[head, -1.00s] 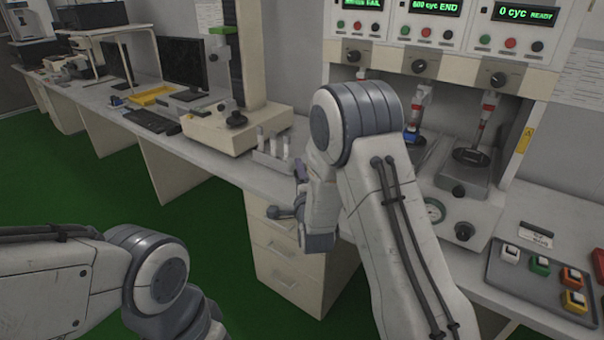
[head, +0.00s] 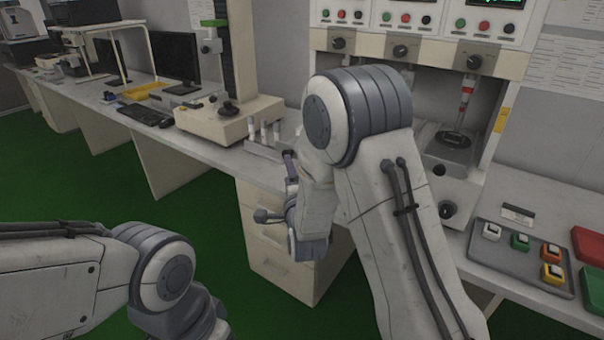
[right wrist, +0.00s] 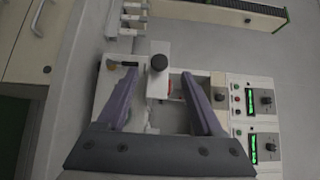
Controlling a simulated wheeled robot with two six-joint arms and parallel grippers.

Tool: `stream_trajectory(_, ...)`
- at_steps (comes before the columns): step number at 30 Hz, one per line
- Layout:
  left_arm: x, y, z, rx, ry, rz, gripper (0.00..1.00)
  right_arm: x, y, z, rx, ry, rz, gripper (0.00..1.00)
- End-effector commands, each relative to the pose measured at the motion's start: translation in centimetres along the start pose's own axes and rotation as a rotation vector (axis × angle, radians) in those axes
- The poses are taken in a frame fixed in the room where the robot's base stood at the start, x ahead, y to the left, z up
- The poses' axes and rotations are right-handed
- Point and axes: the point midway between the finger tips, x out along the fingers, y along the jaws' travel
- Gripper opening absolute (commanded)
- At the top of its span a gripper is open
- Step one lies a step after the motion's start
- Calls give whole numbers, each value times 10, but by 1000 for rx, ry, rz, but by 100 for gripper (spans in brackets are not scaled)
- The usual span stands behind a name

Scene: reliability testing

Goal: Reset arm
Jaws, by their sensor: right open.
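My right gripper (right wrist: 158,75) is open and empty in the right wrist view, its two purple fingers apart. Beyond the fingers is a white fixture (right wrist: 157,85) with a black round knob (right wrist: 158,62) and a small red part; whether the fingers touch it I cannot tell. A test station (head: 455,160) with a red-and-white upright arm (head: 464,100) and black disc stands right of my arm. My arm hides the bays further left. My left gripper is out of view.
A beige machine (head: 205,121) with a column stands left on the bench. A small rack with white handles (head: 264,130) stands by my right gripper. A grey tray (head: 515,268) of coloured buttons lies at right. Drawers (head: 275,262) are below the bench.

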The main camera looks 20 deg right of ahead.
Motion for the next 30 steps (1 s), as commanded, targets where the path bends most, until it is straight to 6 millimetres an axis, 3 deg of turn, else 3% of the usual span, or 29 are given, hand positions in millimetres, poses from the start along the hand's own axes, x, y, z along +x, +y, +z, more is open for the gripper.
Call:
stream_trajectory(11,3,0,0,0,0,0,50,-7,0,-16,-1,22,-1,68)
stream_trajectory(16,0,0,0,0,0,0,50,-8,-3,-14,-18,12,20,68)
stream_trajectory(20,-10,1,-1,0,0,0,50,-17,-8,13,-122,-63,125,68)
stream_trajectory(23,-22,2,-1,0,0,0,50,-36,-11,46,-275,-181,258,68)
stream_trajectory(26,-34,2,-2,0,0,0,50,-69,-12,78,-466,-343,392,68)
stream_trajectory(30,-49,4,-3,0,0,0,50,-132,-15,110,-746,-607,540,68)
